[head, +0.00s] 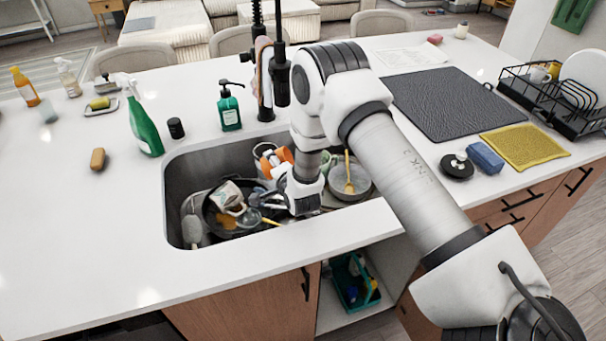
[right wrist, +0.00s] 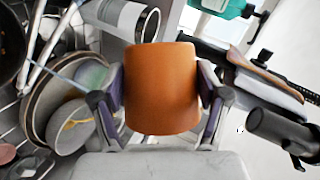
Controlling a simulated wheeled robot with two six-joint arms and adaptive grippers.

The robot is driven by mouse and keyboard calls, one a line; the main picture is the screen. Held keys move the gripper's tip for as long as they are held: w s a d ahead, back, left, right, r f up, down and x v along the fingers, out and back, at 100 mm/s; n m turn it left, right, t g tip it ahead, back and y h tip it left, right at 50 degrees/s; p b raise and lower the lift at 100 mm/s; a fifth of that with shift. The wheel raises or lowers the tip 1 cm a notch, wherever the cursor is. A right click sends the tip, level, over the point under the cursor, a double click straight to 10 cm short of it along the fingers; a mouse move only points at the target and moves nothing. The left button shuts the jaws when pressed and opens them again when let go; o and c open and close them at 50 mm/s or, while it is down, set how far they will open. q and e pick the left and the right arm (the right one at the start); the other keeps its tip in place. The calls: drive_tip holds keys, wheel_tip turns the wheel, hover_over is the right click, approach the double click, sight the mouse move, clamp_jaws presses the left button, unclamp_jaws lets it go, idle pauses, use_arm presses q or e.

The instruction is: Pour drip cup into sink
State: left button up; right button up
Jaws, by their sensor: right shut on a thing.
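An orange cup (right wrist: 160,88), which I take to be the drip cup, is between the fingers of my right gripper (right wrist: 160,95) in the right wrist view. The fingers touch it on both sides; its inside and any contents are hidden. In the head view my right gripper (head: 290,180) is low inside the sink (head: 184,172), and its fingers are mostly hidden behind the wrist. Orange parts (head: 283,155) show just behind it, but I cannot tell the cup's tilt. My left gripper is in neither view.
The sink holds a dark pan, a patterned mug (head: 226,194), utensils and a grey pot (head: 357,190) with a yellow spoon. The black faucet (head: 266,85) stands at the back rim. A green soap bottle (head: 229,108) and green spray bottle (head: 143,125) stand nearby. The front left counter is clear.

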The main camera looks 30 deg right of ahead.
drive_tip(key=shift+d+r+m, duration=0.1)
drive_tip(key=shift+r+m, duration=0.15)
drive_tip(key=shift+m, duration=0.05)
idle(0.5)
drive_tip(key=shift+s+d+r+m+t+y, duration=0.25)
drive_tip(key=shift+s+d+m+t+y, duration=0.15)
drive_tip(key=shift+d+t, duration=0.15)
idle(0.3)
drive_tip(key=shift+d+r, duration=0.1)
drive_tip(key=shift+s, duration=0.1)
